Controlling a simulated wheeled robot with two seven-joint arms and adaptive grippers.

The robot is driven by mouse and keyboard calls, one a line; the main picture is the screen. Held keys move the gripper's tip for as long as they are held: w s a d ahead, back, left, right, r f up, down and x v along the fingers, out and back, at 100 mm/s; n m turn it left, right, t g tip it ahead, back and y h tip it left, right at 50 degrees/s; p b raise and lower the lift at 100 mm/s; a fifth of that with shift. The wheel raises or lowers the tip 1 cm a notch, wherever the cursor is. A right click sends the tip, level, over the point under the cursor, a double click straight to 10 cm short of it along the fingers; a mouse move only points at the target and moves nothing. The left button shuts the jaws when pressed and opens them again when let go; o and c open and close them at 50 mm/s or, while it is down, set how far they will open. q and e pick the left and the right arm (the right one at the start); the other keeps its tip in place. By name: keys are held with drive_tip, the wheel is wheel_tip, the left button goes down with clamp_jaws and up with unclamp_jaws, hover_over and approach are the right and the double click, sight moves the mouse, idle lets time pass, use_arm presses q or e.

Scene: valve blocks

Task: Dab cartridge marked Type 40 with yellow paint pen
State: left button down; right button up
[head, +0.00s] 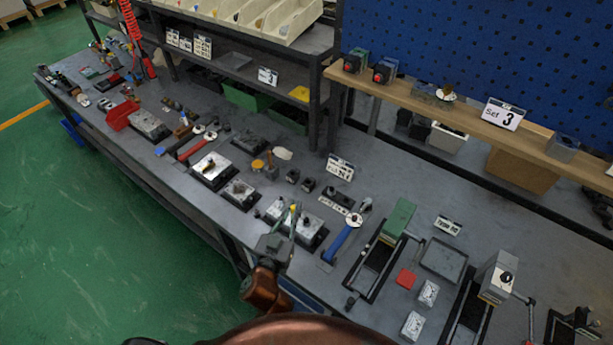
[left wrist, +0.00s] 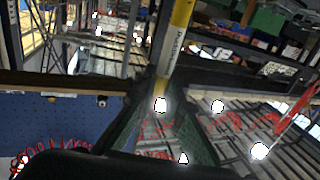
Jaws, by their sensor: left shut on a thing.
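My left gripper (head: 288,222) is above the front edge of the bench in the head view. It is shut on the yellow paint pen (head: 293,209), whose yellow part shows at the fingertips. In the left wrist view the yellow pen (left wrist: 177,38) with dark lettering stands between the fingers (left wrist: 160,104). A small sign (head: 448,225) stands on the bench to the right, its lettering too small to read surely. Small dark blocks (head: 333,194) lie beyond the gripper. I cannot tell which piece is the Type 40 cartridge. My right gripper is not in view.
A blue-handled tool (head: 340,241) lies right of the gripper. A wooden shelf (head: 450,105) runs along the back.

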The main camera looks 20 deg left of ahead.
use_arm(q)
drive_tip(key=w+d+r+h+p, duration=0.1)
drive_tip(key=w+d+r+p, duration=0.1)
drive_tip(key=w+r+p, duration=0.3)
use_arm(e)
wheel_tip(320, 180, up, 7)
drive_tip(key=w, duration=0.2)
use_arm(q)
wheel_tip(320, 180, down, 7)
drive_tip(key=w+b, duration=0.1)
drive_tip(key=b, duration=0.4)
drive_tip(key=shift+d+f+b, duration=0.15)
drive_tip(key=shift+d+b, duration=0.05)
drive_tip(key=shift+b, duration=0.15)
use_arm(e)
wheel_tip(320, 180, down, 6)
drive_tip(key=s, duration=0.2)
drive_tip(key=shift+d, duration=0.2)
use_arm(q)
drive_tip(key=shift+w, duration=0.1)
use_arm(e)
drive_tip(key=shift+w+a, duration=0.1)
use_arm(q)
drive_tip(key=shift+f+b, duration=0.35)
drive_tip(key=shift+f, duration=0.2)
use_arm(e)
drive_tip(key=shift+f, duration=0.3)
